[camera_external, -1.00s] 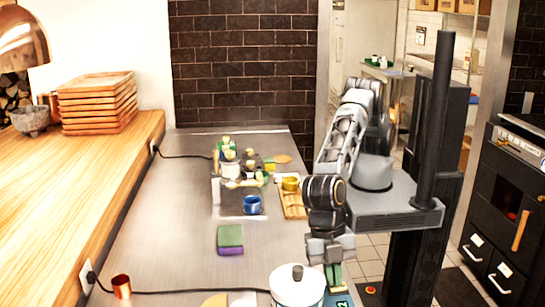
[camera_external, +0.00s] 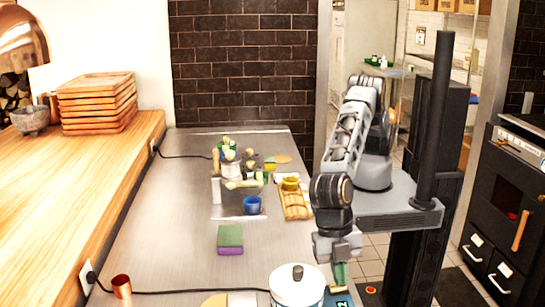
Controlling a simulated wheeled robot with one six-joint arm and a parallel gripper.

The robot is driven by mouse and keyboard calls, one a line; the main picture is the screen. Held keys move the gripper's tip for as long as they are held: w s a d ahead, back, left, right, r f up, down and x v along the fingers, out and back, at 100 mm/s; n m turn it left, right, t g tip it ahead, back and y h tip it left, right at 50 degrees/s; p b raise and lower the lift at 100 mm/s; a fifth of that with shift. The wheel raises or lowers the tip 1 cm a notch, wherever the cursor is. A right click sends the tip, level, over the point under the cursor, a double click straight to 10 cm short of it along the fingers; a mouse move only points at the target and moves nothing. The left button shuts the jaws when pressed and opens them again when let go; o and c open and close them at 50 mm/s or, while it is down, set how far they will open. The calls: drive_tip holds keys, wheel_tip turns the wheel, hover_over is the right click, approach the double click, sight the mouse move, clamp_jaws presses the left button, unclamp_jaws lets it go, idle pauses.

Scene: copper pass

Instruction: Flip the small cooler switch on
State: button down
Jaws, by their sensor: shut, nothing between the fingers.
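My gripper (camera_external: 341,284) points down at the bottom of the view, just right of a white lidded pot (camera_external: 296,291). Its greenish fingers are shut with nothing between them. A small dark teal panel with light markings (camera_external: 342,299) lies right under the fingertips, partly cut off by the frame's lower edge. I cannot tell whether the fingers touch it. I cannot make out a cooler switch or its position; it may be hidden by my gripper or out of frame.
A green and purple sponge (camera_external: 230,238), a blue cup (camera_external: 252,205) and a wooden board (camera_external: 295,204) stand on the steel counter (camera_external: 180,220). A copper cup (camera_external: 122,286) is at the left. A black cable (camera_external: 190,291) runs to the pot's area. The counter's left middle is clear.

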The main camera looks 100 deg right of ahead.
drive_tip(key=r+p, duration=0.1)
drive_tip(key=r, duration=0.1)
drive_tip(key=w+r, duration=0.1)
drive_tip(key=r, duration=0.1)
drive_tip(key=shift+w+r+p, duration=0.1)
drive_tip(key=shift+w+p, duration=0.05)
drive_tip(key=shift+p, duration=0.2)
drive_tip(key=b+v, duration=0.2)
drive_tip(key=v, duration=0.7)
drive_tip(key=shift+d+r, duration=0.15)
drive_tip(key=shift+r, duration=0.15)
drive_tip(key=shift+w, duration=0.15)
drive_tip(key=w+d+f+m+t+h, duration=0.15)
drive_tip(key=d+m, duration=0.35)
drive_tip(key=d, duration=0.7)
drive_tip(key=w+d+f+m, duration=0.15)
drive_tip(key=d+m, duration=0.25)
drive_tip(key=d, duration=0.8)
drive_tip(key=s+d+r+m+t, duration=0.1)
drive_tip(key=s+d+m, duration=0.1)
drive_tip(key=d, duration=0.7)
drive_tip(key=s+d+r+m+t+h, duration=0.1)
drive_tip(key=d+m, duration=0.3)
drive_tip(key=d, duration=0.5)
drive_tip(key=s+d+r+m+t, duration=0.2)
drive_tip(key=s+d+m, duration=0.1)
drive_tip(key=d, duration=0.6)
drive_tip(key=shift+h, duration=0.35)
